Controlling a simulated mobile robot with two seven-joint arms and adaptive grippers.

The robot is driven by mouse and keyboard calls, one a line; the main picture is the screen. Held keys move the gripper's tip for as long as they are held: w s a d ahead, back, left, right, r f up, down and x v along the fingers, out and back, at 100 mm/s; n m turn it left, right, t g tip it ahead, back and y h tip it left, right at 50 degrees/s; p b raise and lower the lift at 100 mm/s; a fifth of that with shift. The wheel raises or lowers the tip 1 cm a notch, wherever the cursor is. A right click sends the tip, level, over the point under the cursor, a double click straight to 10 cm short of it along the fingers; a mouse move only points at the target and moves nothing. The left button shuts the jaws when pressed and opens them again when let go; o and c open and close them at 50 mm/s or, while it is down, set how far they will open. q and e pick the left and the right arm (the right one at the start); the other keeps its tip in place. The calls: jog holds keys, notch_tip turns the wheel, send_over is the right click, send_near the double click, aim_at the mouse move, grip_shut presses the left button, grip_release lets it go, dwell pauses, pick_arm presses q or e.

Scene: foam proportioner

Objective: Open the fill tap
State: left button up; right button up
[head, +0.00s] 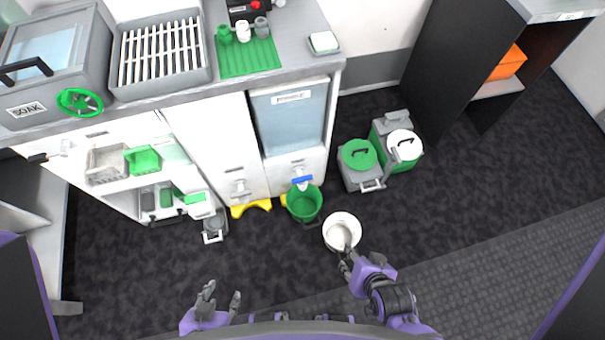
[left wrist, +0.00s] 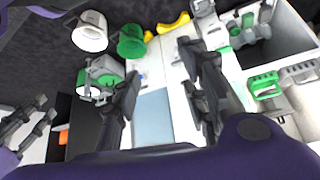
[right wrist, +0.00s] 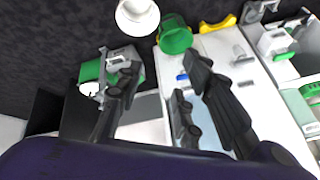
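A tap with a blue handle (head: 302,180) sits on the white cabinet front below a pale blue tank panel (head: 292,120). A green bucket (head: 304,203) stands beneath it. The blue handle also shows small in the right wrist view (right wrist: 182,77). A second, grey tap (head: 240,190) is on the cabinet to its left. My left gripper (head: 219,298) is open and empty, low in the head view, well apart from both taps. My right gripper (head: 346,258) is open and empty, overlapping the near edge of a white bucket (head: 341,231); contact cannot be told.
A yellow piece (head: 250,208) lies at the cabinet foot.

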jog(key=w+a+f+m+g+b, duration=0.2)
jog(key=w+a+f+b, duration=0.25)
jog(key=f, duration=0.55)
jog(key=m+g+h+b, duration=0.1)
jog(key=m+g+b, duration=0.3)
jog(key=m+b, duration=0.95)
send_over(302, 178)
jog(key=b, duration=0.4)
jog(key=f+n, duration=0.2)
jog(key=f, duration=0.1)
jog(key=f+n, duration=0.1)
jog(key=shift+s+d+f+n, duration=0.15)
jog(key=shift+s+f+n, duration=0.1)
jog(key=shift+s+n, duration=0.15)
jog(key=shift+w+r+m+h, duration=0.2)
jog(key=shift+w+m+h, duration=0.05)
jog(key=shift+w+h, duration=0.05)
jog(key=shift+w+f, duration=0.1)
notch_tip(302, 178, down, 6)
jog(key=b, duration=0.3)
jog(key=shift+w+f, duration=0.1)
jog(key=shift+f, duration=0.35)
pick_arm(q)
notch_tip(302, 178, down, 23)
jog(key=shift+a+g, duration=0.4)
jog(key=shift+a, duration=0.05)
